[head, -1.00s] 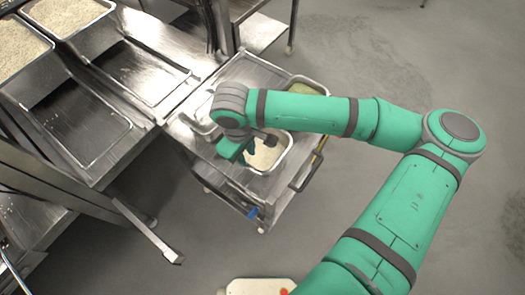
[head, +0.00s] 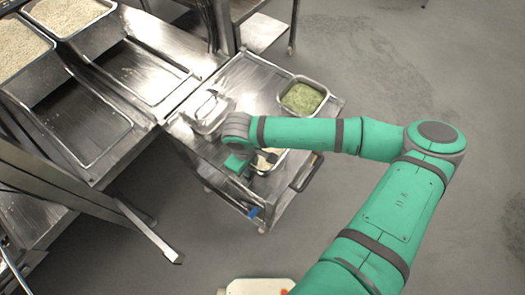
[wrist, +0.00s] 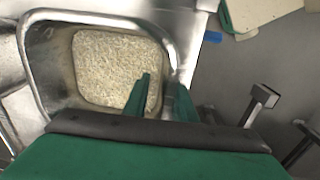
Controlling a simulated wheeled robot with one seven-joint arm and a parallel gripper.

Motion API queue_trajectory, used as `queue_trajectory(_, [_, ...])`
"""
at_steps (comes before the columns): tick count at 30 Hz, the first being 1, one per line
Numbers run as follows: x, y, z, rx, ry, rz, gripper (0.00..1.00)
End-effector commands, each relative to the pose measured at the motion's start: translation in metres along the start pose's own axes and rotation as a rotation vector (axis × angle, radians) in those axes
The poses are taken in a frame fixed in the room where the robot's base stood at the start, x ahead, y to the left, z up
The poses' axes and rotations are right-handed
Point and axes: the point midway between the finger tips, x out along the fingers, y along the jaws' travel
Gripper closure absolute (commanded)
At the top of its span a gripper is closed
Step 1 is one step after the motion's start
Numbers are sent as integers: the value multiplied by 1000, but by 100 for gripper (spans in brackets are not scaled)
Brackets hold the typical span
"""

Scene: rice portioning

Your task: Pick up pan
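The metal pan holding rice (head: 267,161) sits at the front of the steel cart, partly hidden by my arm and gripper in the head view. In the wrist view the pan (wrist: 45,75) fills the upper left, with white rice covering its floor. My gripper (wrist: 163,85) is over the pan's right wall. One green finger reaches down inside the pan near the rice, and the other is at the outer side of the rim. A gap shows between the fingers, with the pan wall between them. My gripper (head: 240,166) is low at the pan in the head view.
A pan with green food (head: 303,97) stands at the cart's back right. Another metal pan (head: 209,114) is on the cart's left. The steel counter (head: 150,120) at left has rice trays (head: 70,14). Grey floor (head: 430,90) lies clear at right.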

Motion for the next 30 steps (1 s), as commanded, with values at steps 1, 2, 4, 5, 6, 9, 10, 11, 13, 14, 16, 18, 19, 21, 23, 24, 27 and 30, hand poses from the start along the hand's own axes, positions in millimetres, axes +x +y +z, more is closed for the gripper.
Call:
queue_trajectory(1, [0, 0, 0, 0, 0, 0, 76])
queue_trajectory(2, [0, 0, 0, -1, 0, 0, 76])
queue_trajectory(4, [0, 0, 0, -1, 0, 0, 76])
queue_trajectory(5, [0, 0, 0, -1, 0, 0, 76])
queue_trajectory(6, [0, 0, -1, -1, 0, 0, 81])
queue_trajectory(9, [0, 0, 0, -1, 0, 0, 100])
queue_trajectory(10, [0, 0, 0, -1, 0, 0, 100])
queue_trajectory(11, [0, 0, -1, -1, 0, 0, 100])
queue_trajectory(13, [0, -1, -1, -3, 0, 0, 100])
queue_trajectory(14, [0, -1, -2, -4, 0, 0, 100])
queue_trajectory(16, [0, -2, -2, -6, 1, 0, 100])
queue_trajectory(18, [0, -2, -3, -7, 1, 0, 100])
queue_trajectory(19, [0, -2, -3, -7, 1, 0, 100])
queue_trajectory(21, [0, -2, -2, -6, 1, 0, 100])
queue_trajectory(23, [0, -2, -2, -5, 1, 0, 100])
queue_trajectory(24, [0, -1, -2, -4, 1, 0, 100])
queue_trajectory(27, [0, 0, -1, -2, 1, 0, 100])
queue_trajectory(30, [0, 0, 0, 0, 0, 0, 100])
